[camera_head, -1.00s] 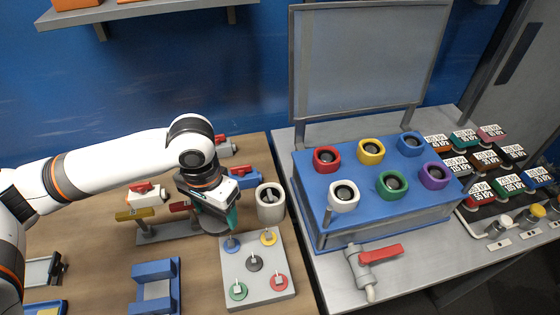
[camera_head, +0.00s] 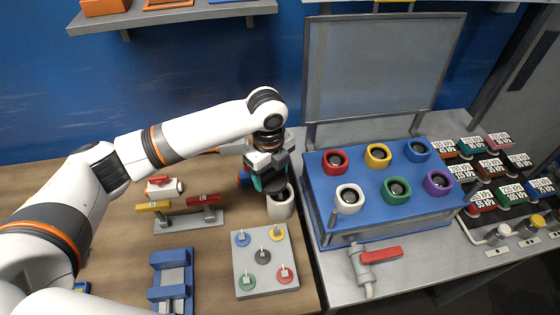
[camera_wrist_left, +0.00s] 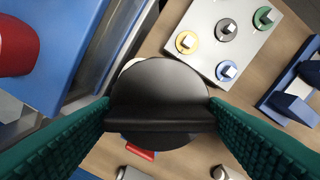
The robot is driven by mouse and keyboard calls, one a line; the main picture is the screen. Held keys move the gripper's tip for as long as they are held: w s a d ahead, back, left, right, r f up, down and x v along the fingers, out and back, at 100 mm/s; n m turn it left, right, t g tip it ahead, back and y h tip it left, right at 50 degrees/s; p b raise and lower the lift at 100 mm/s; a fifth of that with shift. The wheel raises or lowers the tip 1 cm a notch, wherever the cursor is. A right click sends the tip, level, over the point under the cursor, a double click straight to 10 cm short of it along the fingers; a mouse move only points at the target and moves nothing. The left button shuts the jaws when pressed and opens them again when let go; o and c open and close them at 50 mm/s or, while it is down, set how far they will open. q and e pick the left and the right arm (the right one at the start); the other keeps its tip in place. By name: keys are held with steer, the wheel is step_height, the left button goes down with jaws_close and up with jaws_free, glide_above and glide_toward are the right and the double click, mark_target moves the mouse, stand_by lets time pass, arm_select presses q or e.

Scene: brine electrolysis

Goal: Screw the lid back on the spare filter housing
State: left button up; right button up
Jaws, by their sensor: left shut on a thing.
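The filter housing is a cream cylinder (camera_head: 281,207), upright on the wooden bench behind the plate of coloured knobs. My left gripper (camera_head: 270,184) points down at the housing's top, over its rear left side. In the left wrist view the gripper (camera_wrist_left: 158,118) is shut on the raised bar of a round black lid (camera_wrist_left: 160,85). A pale edge of the housing (camera_wrist_left: 130,66) shows past the lid's rim. I cannot tell whether the lid touches the housing. My right gripper is out of view.
A grey plate with coloured knobs (camera_head: 246,283) lies in front of the housing. A blue cradle (camera_head: 170,258) and a valve stand (camera_head: 190,222) are to the left. A blue box with coloured rings (camera_head: 330,220) stands close on the right, with a red-handled valve (camera_head: 380,254) before it.

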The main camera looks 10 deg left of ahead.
arm_select(q)
steer(key=m, duration=0.1)
steer(key=w+d+m, duration=0.1)
steer(key=m, duration=0.1)
steer(key=shift+w+r+p, duration=0.1)
steer(key=shift+p, duration=0.25)
steer(key=m, duration=0.1)
steer(key=w+m, duration=0.1)
steer(key=m, duration=0.1)
steer(key=shift+d, duration=0.4)
steer(key=shift+p, duration=0.35)
steer(key=shift+p, duration=0.35)
steer(key=shift+f+b, duration=1.15)
steer(key=shift+f, duration=1.5)
steer(key=shift+f, duration=0.35)
steer(key=shift+f+p, duration=0.5)
steer(key=shift+p, duration=0.1)
